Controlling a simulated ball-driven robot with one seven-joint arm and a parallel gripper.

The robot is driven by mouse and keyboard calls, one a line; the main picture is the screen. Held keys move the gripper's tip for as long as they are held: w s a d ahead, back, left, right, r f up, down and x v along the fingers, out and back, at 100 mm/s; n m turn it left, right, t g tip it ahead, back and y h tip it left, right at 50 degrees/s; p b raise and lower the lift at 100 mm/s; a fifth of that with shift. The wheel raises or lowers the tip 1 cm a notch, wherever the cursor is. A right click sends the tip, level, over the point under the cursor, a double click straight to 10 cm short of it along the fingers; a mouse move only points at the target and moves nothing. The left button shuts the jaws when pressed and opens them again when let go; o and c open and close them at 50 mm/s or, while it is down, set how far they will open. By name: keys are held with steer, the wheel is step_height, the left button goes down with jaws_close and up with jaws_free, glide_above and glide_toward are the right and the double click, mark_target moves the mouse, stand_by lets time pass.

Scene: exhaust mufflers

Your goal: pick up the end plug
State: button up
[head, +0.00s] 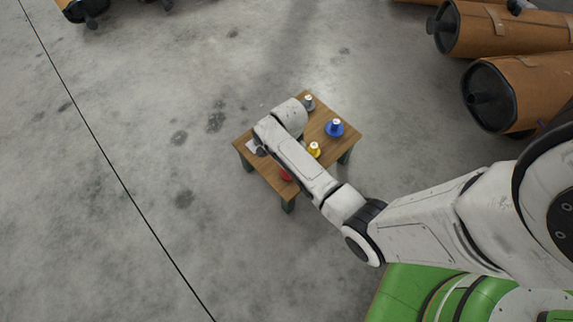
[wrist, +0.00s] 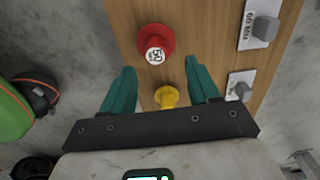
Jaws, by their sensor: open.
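Several coloured plugs stand on a small wooden table (head: 343,140); which one is the end plug I cannot tell. In the head view a blue plug (head: 335,128), a yellow one (head: 314,149) and a grey one (head: 309,103) stand right of my arm, and a red one (head: 286,174) is partly hidden by it. In the wrist view the red plug (wrist: 155,43) has a white top marked 50 and lies just beyond my fingertips. The yellow plug (wrist: 166,97) shows between my teal fingers. My gripper (wrist: 161,66) is open and holds nothing.
In the wrist view grey blocks (wrist: 265,28) (wrist: 243,90) sit on white labelled plates at the right. Large brown mufflers (head: 520,92) lie on the concrete floor at the upper right. The floor left of the table is clear.

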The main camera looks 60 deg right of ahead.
steer(key=f+b, duration=0.1)
steer(key=f, duration=0.1)
steer(key=f+b, duration=0.1)
steer(key=f, duration=0.1)
steer(key=f+b, duration=0.1)
steer(key=f, duration=0.1)
steer(key=shift+s+a+f, duration=0.25)
steer(key=shift+r, duration=0.1)
steer(key=shift+c, duration=0.4)
jaws_close()
